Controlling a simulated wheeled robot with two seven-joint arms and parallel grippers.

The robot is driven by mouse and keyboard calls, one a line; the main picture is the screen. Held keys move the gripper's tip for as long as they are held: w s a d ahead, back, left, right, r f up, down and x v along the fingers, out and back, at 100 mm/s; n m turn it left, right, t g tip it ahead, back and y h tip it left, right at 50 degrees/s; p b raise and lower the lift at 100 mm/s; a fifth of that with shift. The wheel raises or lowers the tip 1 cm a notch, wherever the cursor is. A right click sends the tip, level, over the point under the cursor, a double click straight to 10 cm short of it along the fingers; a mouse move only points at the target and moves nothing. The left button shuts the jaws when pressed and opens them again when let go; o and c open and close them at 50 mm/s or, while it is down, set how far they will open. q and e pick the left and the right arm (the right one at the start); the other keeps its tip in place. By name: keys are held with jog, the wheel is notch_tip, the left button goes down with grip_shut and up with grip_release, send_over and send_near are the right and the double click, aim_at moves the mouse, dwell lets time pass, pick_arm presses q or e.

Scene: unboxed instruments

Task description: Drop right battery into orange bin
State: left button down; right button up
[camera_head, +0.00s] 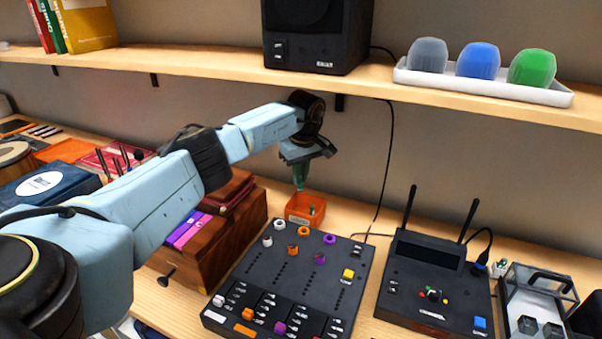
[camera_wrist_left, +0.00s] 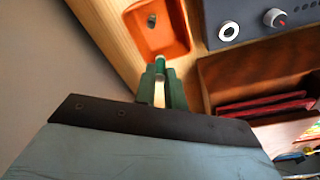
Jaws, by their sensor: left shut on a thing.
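My left gripper (camera_head: 299,180) points down just above the small orange bin (camera_head: 300,219) behind the black mixer. In the left wrist view its green fingers (camera_wrist_left: 161,88) are shut on a battery (camera_wrist_left: 160,65) with a green body and pale end. The held battery's end is at the near edge of the orange bin (camera_wrist_left: 180,42). Another small battery (camera_wrist_left: 152,20) lies inside the bin. Much of the held battery is hidden between the fingers. My right gripper is not in view.
A black mixer with coloured knobs (camera_head: 285,290) stands in front of the bin. A wooden box (camera_head: 205,240) is at its left and a black device with antennas (camera_head: 435,285) at its right. A shelf (camera_head: 200,65) runs above, with a black speaker (camera_head: 315,35).

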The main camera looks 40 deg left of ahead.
aim_at(300, 191)
pick_arm(q)
notch_tip(300, 191, down, 5)
jog(key=b, duration=0.3)
jog(key=shift+b, duration=0.35)
jog(key=c, duration=1.4)
grip_release()
jog(key=r, duration=0.5)
jog(key=d+r, duration=0.1)
jog(key=r, duration=0.1)
jog(key=shift+s+r, duration=0.15)
jog(key=shift+r, duration=0.1)
